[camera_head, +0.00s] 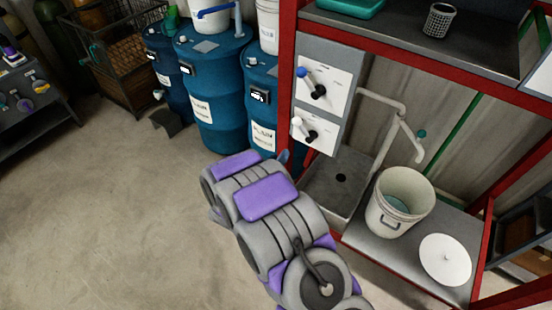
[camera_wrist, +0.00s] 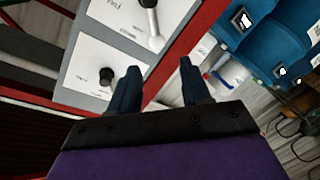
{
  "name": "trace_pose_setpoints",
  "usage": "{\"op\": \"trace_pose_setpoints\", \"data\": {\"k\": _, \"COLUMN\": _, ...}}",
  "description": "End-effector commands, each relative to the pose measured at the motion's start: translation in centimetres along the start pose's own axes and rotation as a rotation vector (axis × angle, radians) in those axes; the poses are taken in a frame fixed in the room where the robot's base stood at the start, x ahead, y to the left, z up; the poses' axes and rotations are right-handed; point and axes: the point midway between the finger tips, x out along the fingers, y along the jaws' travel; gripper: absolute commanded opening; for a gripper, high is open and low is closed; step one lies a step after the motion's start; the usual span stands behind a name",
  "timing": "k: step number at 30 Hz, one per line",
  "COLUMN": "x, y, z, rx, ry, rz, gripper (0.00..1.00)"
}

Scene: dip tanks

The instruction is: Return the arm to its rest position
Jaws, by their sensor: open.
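My arm, grey with purple pads, reaches up from the bottom middle of the head view towards the red-framed station. In the wrist view my gripper (camera_wrist: 158,82) shows two dark blue fingers standing apart, with nothing between them. In the head view the gripper is mostly hidden behind my own arm. The fingers point towards the grey control panel (camera_wrist: 68,72) with white plates and levers. The same panel shows in the head view, with a blue-knobbed lever (camera_head: 310,82) and a white-knobbed lever (camera_head: 305,128).
Several blue barrels (camera_head: 215,100) stand left of the red frame (camera_head: 286,60). A grey sink (camera_head: 335,185), a white bucket (camera_head: 398,203) and a round white lid (camera_head: 445,260) are right of my arm. A wire crate (camera_head: 120,60) is far left. The floor at left is clear.

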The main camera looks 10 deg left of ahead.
Motion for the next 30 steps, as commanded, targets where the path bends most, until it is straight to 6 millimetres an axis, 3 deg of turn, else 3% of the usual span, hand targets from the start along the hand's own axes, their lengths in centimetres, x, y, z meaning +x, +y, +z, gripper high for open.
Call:
{"op": "trace_pose_setpoints", "data": {"k": 15, "x": 0.4, "y": 0.0, "z": -0.1, "rx": 0.036, "ry": -0.017, "rz": -0.031, "gripper": 0.48}}
{"op": "trace_pose_setpoints", "data": {"k": 23, "x": 1.6, "y": -0.3, "z": -0.6, "rx": 0.253, "ry": -0.146, "rz": -0.287, "gripper": 0.48}}
{"op": "trace_pose_setpoints", "data": {"k": 30, "x": 0.1, "y": 1.7, "z": -0.5, "rx": 0.423, "ry": -0.282, "rz": -0.546, "gripper": 0.48}}
